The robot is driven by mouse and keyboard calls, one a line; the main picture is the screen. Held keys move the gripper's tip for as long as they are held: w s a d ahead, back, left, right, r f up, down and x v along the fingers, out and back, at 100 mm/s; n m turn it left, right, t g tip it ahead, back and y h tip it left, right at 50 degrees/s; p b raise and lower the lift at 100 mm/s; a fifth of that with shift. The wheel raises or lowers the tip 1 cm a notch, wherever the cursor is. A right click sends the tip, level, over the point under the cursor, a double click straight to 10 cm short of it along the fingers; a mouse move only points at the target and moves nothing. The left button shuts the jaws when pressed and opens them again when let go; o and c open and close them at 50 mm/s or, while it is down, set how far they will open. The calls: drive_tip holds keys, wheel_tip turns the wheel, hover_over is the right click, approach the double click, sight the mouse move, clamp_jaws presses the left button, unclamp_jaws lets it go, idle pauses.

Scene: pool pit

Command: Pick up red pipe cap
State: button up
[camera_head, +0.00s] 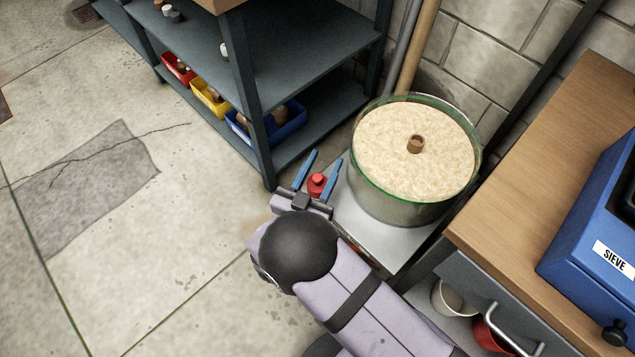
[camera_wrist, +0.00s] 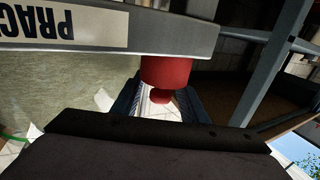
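The red pipe cap (camera_head: 317,184) stands on the corner of a grey metal stand (camera_head: 352,212), left of the large grain-filled tub. It has a wide part and a narrower knob. My gripper (camera_head: 324,160) is open, with one blue finger on each side of the cap in the head view. In the wrist view, which appears upside down, the cap (camera_wrist: 167,72) shows against the stand's edge (camera_wrist: 190,40) between the two fingers (camera_wrist: 158,100). I cannot tell whether either finger touches it.
The tub (camera_head: 395,208) stands close to the right of my gripper. A dark shelf unit (camera_head: 255,110) with red, yellow and blue bins is at the upper left. A wooden bench (camera_head: 545,130) with a blue sieve machine (camera_head: 600,240) is on the right. The floor at left is clear.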

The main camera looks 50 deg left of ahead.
drive_tip(key=shift+w+a, duration=0.1)
drive_tip(key=shift+w, duration=0.15)
drive_tip(key=shift+c, duration=0.4)
clamp_jaws()
drive_tip(key=shift+r, duration=0.15)
wheel_tip(320, 180, up, 10)
drive_tip(key=p, duration=0.2)
drive_tip(key=shift+p, duration=0.3)
